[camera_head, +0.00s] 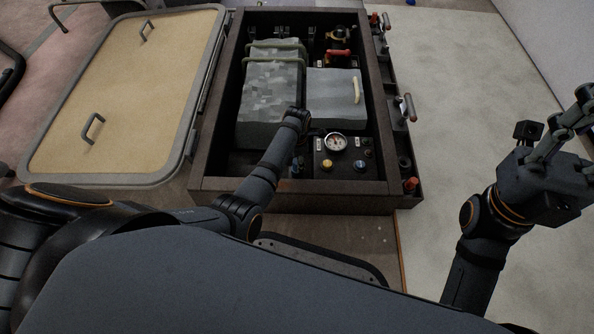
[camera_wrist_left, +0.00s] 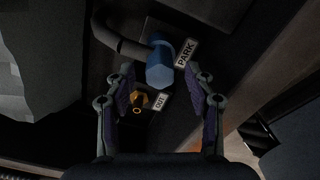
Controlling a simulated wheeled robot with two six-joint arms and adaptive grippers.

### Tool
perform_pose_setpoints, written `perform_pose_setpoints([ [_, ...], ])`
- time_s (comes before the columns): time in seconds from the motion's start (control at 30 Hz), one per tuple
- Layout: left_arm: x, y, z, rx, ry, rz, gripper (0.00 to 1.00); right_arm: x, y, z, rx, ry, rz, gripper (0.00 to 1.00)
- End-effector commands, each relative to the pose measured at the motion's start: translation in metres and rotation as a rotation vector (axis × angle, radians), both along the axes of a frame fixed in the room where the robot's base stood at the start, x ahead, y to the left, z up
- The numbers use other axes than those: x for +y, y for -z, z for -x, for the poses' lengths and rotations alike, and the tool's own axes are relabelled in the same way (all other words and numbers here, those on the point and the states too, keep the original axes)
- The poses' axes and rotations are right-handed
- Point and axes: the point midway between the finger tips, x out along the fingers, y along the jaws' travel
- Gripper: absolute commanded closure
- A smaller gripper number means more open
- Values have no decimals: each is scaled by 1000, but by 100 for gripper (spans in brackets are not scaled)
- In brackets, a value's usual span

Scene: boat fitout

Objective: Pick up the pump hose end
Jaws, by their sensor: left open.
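The pump hose end is a blue cylinder (camera_wrist_left: 160,66) on a dark curved hose (camera_wrist_left: 118,40) in the left wrist view. It sits beside a PARK label (camera_wrist_left: 187,52). My left gripper (camera_wrist_left: 159,82) is open, with its fingertips on either side of the lower part of the blue end; contact cannot be told. A brass fitting (camera_wrist_left: 139,99) by an OUT label shows below the blue end, between the fingers. In the head view my left arm reaches down into the dark box. My right gripper (camera_head: 566,125) is at the far right, away from the box, with no held object visible.
The dark box (camera_head: 330,193) has raised walls and holds a grey block (camera_head: 265,100) with green straps and a grey case (camera_head: 333,88). A round gauge (camera_head: 335,142) stands near its front. An open hatch lid (camera_head: 130,95) lies left. Pale floor (camera_head: 470,90) is clear on the right.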

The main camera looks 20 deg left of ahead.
Motion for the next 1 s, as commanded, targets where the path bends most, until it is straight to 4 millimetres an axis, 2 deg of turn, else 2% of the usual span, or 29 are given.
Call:
perform_pose_setpoints([
  [0.03, 0, 16, 0, -1, 0, 1, 46, 1, 15, -1, 4, 3, 5, 60],
  [0.07, 0, 17, 0, -1, 0, 1, 46, 2, 16, -1, 5, 5, 7, 60],
  [0.27, 0, 14, 0, -1, 0, 1, 46, 2, 13, -2, 5, 7, 10, 60],
  [0.7, 0, 14, 0, 0, 0, 0, 100, 2, 12, -1, 3, 6, 8, 60],
  [0.93, 0, 14, 0, -1, 0, 1, 100, 2, 11, -1, 3, 6, 8, 60],
  [1.0, 0, 7, -1, -1, 0, 0, 100, 2, 6, -1, 4, 5, 7, 60],
])
